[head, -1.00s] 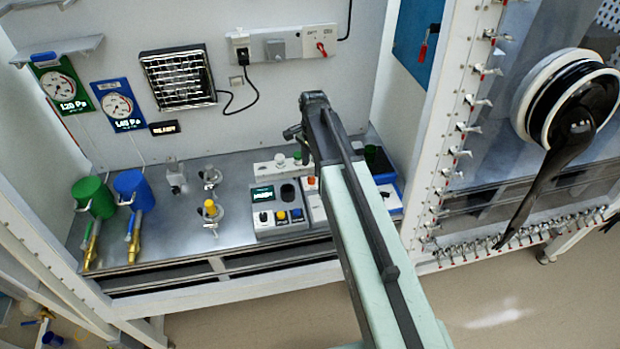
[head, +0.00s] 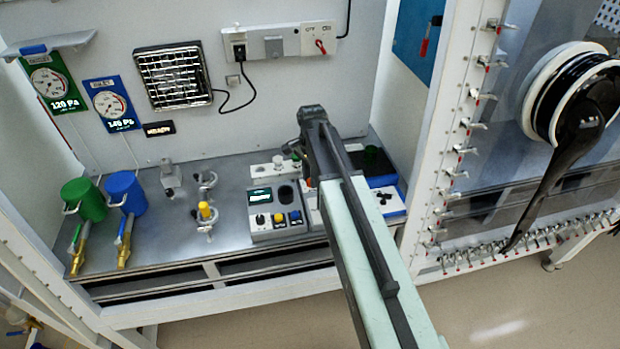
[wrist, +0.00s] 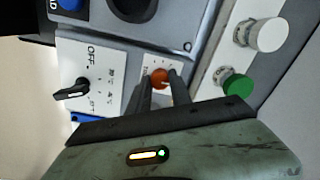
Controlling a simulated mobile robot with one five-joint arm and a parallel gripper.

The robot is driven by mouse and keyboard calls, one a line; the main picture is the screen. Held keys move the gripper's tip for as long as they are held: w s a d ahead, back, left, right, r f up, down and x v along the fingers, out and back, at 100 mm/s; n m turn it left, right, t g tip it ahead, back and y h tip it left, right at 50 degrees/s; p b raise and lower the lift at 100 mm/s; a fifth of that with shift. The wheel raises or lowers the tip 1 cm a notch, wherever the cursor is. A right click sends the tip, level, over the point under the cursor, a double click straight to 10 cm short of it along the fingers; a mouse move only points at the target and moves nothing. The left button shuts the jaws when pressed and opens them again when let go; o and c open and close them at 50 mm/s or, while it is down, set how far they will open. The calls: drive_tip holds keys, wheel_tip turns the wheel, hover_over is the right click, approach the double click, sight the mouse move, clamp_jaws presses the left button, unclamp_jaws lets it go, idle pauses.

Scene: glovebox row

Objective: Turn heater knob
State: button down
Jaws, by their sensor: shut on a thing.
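In the wrist view, my gripper (wrist: 161,84) has its two dark fingers closed on either side of a small orange-red knob (wrist: 158,77) on a white panel, and grips it. Which knob is the heater's is not clearly labelled.
A grey console (head: 277,211) with a dark round well stands left of the white panel. A rail behind holds a white knob (wrist: 265,35) and a green knob (wrist: 237,84). A grille heater (head: 173,76) hangs on the wall. Green (head: 85,200) and blue (head: 126,190) vessels stand at left.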

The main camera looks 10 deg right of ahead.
drive_tip(key=shift+n, duration=0.3)
drive_tip(key=n, duration=0.3)
drive_tip(key=shift+n, duration=0.3)
drive_tip(key=n, duration=0.4)
drive_tip(key=shift+n, duration=0.3)
drive_tip(key=n, duration=0.8)
drive_tip(key=shift+n, duration=0.6)
drive_tip(key=c, duration=1.2)
unclamp_jaws()
drive_tip(key=shift+o, duration=0.2)
